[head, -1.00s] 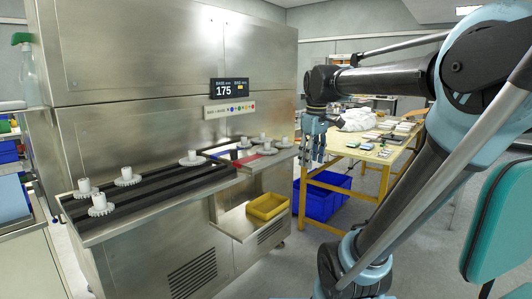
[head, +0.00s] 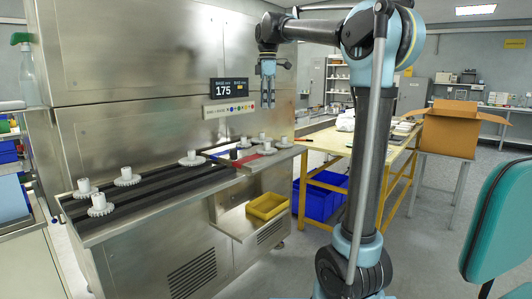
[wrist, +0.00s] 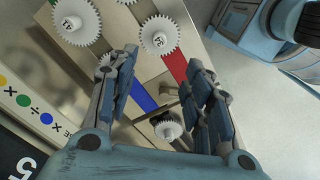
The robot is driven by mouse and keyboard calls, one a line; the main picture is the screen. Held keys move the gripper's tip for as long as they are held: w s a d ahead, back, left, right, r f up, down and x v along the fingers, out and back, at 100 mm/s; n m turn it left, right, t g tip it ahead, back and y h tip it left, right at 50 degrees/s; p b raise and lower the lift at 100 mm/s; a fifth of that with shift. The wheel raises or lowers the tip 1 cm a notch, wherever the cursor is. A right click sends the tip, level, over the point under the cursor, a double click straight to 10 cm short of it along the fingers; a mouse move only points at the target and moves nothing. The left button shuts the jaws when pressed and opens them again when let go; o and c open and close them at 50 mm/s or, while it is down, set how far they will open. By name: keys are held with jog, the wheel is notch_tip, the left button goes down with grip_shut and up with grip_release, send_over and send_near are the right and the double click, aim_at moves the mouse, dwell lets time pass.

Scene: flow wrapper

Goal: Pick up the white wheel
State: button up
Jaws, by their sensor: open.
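Several white toothed wheels with raised hubs stand on the machine's steel ledge. In the head view, one wheel (head: 192,159) is mid-ledge, others cluster at the right end, such as a wheel (head: 268,148), and more are at the left end, such as a wheel (head: 101,207). My gripper (head: 268,104) hangs open and empty, pointing down, above the right-end cluster. In the wrist view two wheels (wrist: 77,22) (wrist: 160,37) show beyond the fingertips (wrist: 163,60). I cannot tell which wheel the task means.
The machine's steel wall (head: 150,130) with a display (head: 229,88) stands close behind my gripper. A yellow bin (head: 267,206) sits on a lower shelf. A yellow-framed table (head: 335,140), blue bins (head: 319,200) and a cardboard box (head: 450,132) are to the right.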

send_near(267, 143)
jog(key=f, duration=0.2)
jog(key=w+f, duration=0.1)
jog(key=f, duration=0.2)
jog(key=shift+w+d+f, duration=0.1)
jog(key=shift+w, duration=0.05)
jog(key=shift+w+f, duration=0.1)
jog(key=shift+f, duration=2.5)
grip_shut()
